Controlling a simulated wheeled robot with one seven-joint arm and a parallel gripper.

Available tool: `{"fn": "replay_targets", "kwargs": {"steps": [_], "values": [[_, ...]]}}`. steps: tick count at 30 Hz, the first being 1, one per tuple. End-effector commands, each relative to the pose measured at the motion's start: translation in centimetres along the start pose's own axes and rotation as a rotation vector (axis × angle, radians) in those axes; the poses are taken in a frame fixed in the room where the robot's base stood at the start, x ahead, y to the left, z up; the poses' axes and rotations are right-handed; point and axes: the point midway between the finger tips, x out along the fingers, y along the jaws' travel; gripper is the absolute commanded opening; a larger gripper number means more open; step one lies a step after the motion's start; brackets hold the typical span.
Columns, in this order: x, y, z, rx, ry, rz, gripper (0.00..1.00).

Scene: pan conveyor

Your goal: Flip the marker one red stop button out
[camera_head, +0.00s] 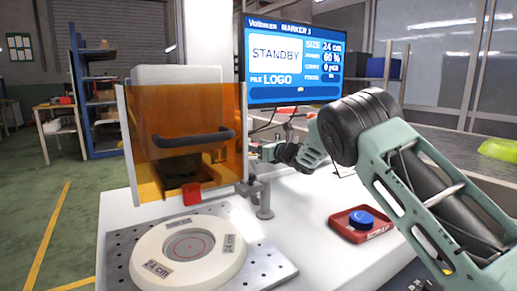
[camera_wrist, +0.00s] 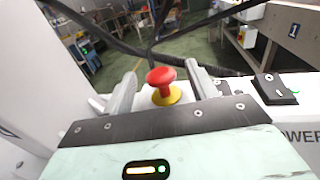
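The red stop button (camera_wrist: 161,76) shows in the wrist view as a red mushroom cap on a yellow base. My gripper (camera_wrist: 160,71) is open, with one grey finger on each side of the button in the picture. I see no clear contact, and I cannot tell how deep the button sits between the fingers. In the head view my gripper (camera_head: 258,151) is at the right side of the marker one machine (camera_head: 180,82), and the button is not visible there. The monitor (camera_head: 292,60) reads MARKER 1 and STANDBY.
The machine has an orange shield (camera_head: 160,105) with a black handle. In front lies a white round fixture (camera_head: 150,245) on a perforated plate. A red tray (camera_head: 345,225) holding a blue round item is on the right. A black switch box (camera_wrist: 274,90) sits right of the button.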

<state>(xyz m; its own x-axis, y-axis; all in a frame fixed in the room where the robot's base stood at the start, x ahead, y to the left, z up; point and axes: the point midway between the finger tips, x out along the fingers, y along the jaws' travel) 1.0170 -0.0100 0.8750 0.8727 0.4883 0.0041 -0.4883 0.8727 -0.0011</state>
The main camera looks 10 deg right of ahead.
Motion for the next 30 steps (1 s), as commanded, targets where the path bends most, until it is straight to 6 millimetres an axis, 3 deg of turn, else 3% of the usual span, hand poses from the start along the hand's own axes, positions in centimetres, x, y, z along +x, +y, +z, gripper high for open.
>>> {"fn": "replay_targets", "kwargs": {"steps": [11, 17, 30], "values": [[-1.2, 0.0, -0.2, 0.002, 0.004, -0.001, 0.57], [-4.8, -0.1, -0.1, 0.003, 0.004, -0.003, 0.57], [-14.4, 0.0, -0.1, 0.002, 0.002, -0.002, 0.57]]}}
